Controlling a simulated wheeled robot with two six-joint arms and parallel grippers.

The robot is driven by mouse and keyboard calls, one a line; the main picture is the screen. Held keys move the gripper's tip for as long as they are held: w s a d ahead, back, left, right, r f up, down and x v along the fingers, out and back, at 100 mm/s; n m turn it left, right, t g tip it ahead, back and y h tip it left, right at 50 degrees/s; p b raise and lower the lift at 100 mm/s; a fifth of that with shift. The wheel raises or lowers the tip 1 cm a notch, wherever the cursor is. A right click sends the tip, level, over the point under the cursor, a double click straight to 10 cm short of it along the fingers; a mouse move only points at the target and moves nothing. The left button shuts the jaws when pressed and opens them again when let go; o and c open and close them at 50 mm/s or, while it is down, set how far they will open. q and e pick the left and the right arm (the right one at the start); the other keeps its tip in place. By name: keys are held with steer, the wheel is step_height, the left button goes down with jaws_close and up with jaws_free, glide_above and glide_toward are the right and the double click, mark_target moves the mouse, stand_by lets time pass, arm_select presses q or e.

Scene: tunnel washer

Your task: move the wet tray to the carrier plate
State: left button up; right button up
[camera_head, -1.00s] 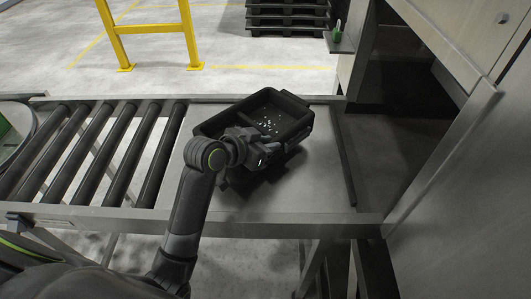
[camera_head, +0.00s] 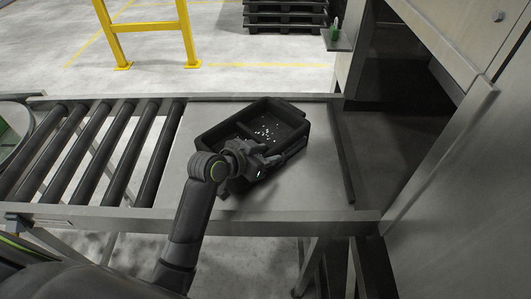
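The wet tray (camera_head: 287,112) is a black, open rectangular tray with a divider and white droplets on its floor. It is turned at an angle over the flat grey metal plate (camera_head: 315,180) right of the rollers. I cannot tell whether it rests flat or is slightly raised. My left gripper (camera_head: 270,162) is at the tray's near wall and appears shut on it; the wrist and the wall hide the fingertips. My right gripper is not in view. No surface is clearly recognisable as the carrier plate.
Black rollers (camera_head: 103,150) run left of the plate. A dark raised strip (camera_head: 345,165) bounds the plate's right side, before a metal machine housing (camera_head: 460,190). A yellow barrier (camera_head: 150,28) and stacked black pallets (camera_head: 285,15) stand beyond. The plate's near right part is clear.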

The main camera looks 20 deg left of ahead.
arm_select(q)
steer(key=shift+r, duration=0.1)
step_height(320, 180, up, 6)
steer(key=b, duration=0.1)
glide_above(235, 178)
steer(key=shift+f, duration=0.2)
stand_by(0.6)
